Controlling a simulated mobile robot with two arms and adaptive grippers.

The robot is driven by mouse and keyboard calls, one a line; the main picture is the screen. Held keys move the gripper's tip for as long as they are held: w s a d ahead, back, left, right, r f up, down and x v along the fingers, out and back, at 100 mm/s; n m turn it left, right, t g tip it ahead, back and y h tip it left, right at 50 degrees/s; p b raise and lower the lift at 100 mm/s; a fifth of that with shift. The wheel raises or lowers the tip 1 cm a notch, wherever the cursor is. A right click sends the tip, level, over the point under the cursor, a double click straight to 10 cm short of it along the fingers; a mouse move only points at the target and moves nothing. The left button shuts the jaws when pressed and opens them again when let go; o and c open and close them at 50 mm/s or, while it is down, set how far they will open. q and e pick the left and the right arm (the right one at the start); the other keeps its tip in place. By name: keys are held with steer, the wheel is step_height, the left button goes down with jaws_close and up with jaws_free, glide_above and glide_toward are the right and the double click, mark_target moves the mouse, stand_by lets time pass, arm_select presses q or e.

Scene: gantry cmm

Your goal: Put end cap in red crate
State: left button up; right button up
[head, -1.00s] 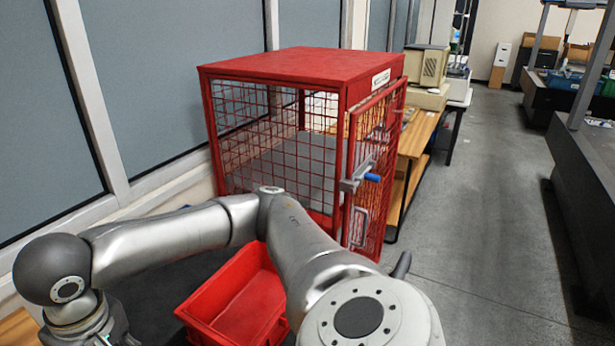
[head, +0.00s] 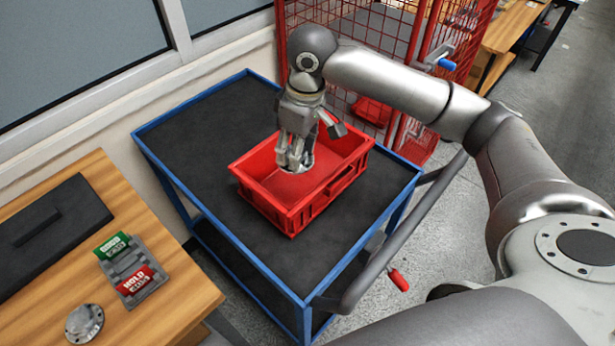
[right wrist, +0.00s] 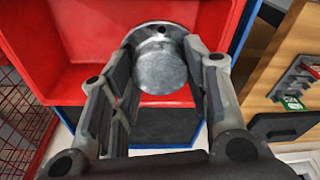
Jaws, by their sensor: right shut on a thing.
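The red crate (head: 330,197) is an open-topped bin on the cart's top. My right gripper (head: 294,163) points down inside the crate's opening. It is shut on the end cap (head: 306,160), a round grey metal piece mostly hidden by the fingers. In the right wrist view the end cap (right wrist: 160,70) sits between the two fingers, with the red crate (right wrist: 70,45) behind it. I cannot tell whether the cap touches the crate's floor. My left gripper is not in view.
The cart (head: 187,133) has a black top, blue frame and dark push handle. A wooden table (head: 180,283) at left bears a round flanged metal part (head: 84,322), a tag holder (head: 130,272) and a black plate (head: 48,230). A red mesh cage (head: 345,60) stands behind.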

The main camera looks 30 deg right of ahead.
steer(key=w+d+f+n, duration=0.4)
steer(key=n, duration=0.1)
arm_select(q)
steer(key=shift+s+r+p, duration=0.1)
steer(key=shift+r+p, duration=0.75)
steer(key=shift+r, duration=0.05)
arm_select(e)
glide_toward(303, 182)
steer(key=shift+n+y, duration=0.3)
steer(key=shift+n, duration=0.1)
steer(key=f, duration=0.4)
steer(key=w+f, duration=0.1)
steer(key=f, duration=0.1)
steer(key=shift+a, duration=0.15)
steer(key=shift+s, duration=0.1)
steer(key=o, duration=1.1)
steer(key=shift+f, duration=0.1)
steer(key=shift+o, duration=0.2)
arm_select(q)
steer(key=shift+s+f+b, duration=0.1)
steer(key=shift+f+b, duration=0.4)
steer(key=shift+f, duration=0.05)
arm_select(e)
step_height(303, 182, up, 12)
steer(key=d, duration=0.1)
steer(key=shift+s+d, duration=0.3)
steer(key=shift+s, duration=0.05)
